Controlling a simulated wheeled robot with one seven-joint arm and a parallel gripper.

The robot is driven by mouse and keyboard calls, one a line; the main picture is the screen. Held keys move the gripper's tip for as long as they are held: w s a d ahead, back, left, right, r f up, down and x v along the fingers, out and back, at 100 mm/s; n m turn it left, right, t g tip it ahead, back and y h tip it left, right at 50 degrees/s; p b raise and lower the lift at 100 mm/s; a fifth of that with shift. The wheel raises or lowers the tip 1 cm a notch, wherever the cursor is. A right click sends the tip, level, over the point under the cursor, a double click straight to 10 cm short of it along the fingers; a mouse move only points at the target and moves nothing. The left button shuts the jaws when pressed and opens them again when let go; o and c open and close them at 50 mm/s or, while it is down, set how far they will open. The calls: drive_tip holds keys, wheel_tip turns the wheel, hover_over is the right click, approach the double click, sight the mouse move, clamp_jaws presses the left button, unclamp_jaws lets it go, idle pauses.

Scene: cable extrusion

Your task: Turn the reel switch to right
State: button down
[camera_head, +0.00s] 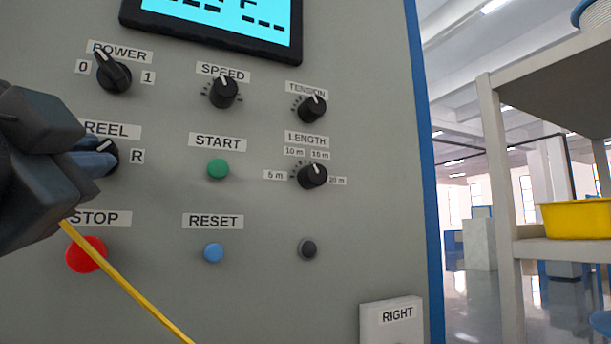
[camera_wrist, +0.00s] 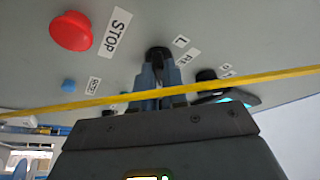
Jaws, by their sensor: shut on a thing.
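The reel switch (camera_head: 112,150) is a black knob under the REEL label at the left of the grey panel. Its white mark tilts up and to the right, and the R label is to its right. Its left part is hidden by my gripper (camera_head: 97,160), whose blue-grey fingers are shut on the knob. In the wrist view the knob (camera_wrist: 157,51) shows beyond the fingertips (camera_wrist: 158,72), with the L label beside it.
A yellow cable (camera_head: 130,287) runs diagonally in front of the panel, near the red STOP button (camera_head: 86,254); it crosses my gripper in the wrist view. The POWER knob (camera_head: 114,76) is above the reel switch. A shelf with a yellow bin (camera_head: 575,219) stands at right.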

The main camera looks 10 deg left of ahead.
drive_tip(key=shift+f, duration=0.1)
drive_tip(key=c, duration=1.2)
unclamp_jaws()
drive_tip(key=shift+o, duration=0.2)
drive_tip(key=shift+s, duration=0.1)
drive_tip(key=v, duration=0.7)
drive_tip(key=shift+s, duration=0.25)
drive_tip(key=shift+d+f, duration=0.15)
